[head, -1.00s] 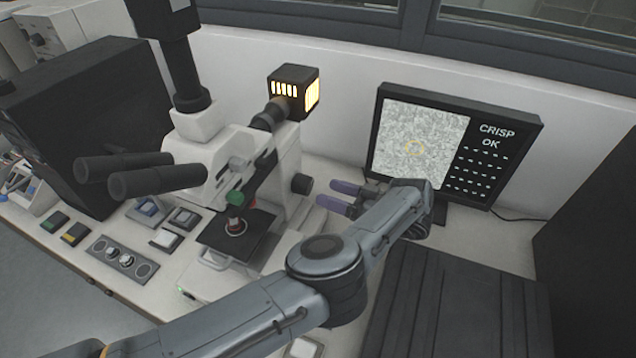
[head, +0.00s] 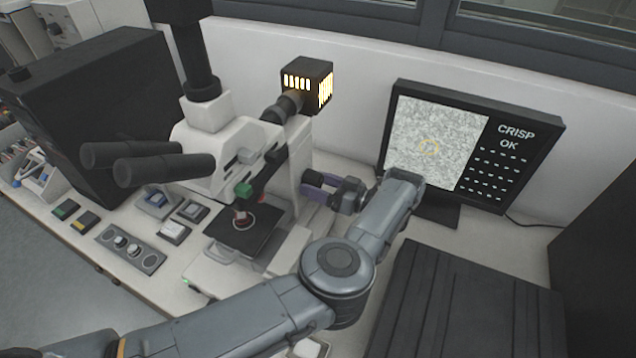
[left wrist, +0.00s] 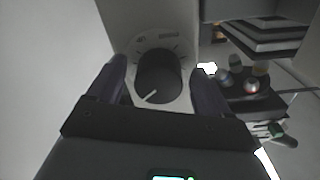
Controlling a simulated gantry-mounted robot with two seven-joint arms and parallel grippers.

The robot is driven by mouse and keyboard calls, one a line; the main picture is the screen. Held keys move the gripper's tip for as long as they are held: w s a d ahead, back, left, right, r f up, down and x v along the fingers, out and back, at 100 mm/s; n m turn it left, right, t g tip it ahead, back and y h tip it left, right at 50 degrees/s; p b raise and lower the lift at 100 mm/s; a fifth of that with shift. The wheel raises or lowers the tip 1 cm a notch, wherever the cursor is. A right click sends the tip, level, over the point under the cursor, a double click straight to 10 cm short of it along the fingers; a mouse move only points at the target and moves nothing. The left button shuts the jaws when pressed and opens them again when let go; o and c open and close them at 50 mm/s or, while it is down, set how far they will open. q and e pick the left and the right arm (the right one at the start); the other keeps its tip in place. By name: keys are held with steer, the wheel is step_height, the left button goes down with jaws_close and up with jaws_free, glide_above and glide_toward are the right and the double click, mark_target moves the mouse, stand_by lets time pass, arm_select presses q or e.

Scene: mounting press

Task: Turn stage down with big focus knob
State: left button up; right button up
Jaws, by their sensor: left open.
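The white microscope (head: 222,150) stands at the left of the bench, with its dark stage (head: 265,240) low under the objectives. The black round focus knob (left wrist: 158,78), with a white pointer line and a marked dial around it, shows in the left wrist view. My left gripper (head: 306,186) is open at the microscope's right side. In the left wrist view its two purple-grey fingers (left wrist: 162,70) stand either side of the knob, with gaps; I cannot tell how deep they reach. In the head view the gripper hides the knob. My right gripper is not in view.
A monitor (head: 425,140) stands behind my arm, reading "CRISP OK" beside a speckled picture. A lit lamp box (head: 307,82) sits on the microscope's back. A dark ribbed box (head: 460,310) is at front right. A control panel (head: 130,248) lies at the left.

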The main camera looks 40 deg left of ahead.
arm_select(q)
steer(key=shift+a, duration=0.2)
steer(key=c, duration=1)
steer(key=shift+r, duration=0.1)
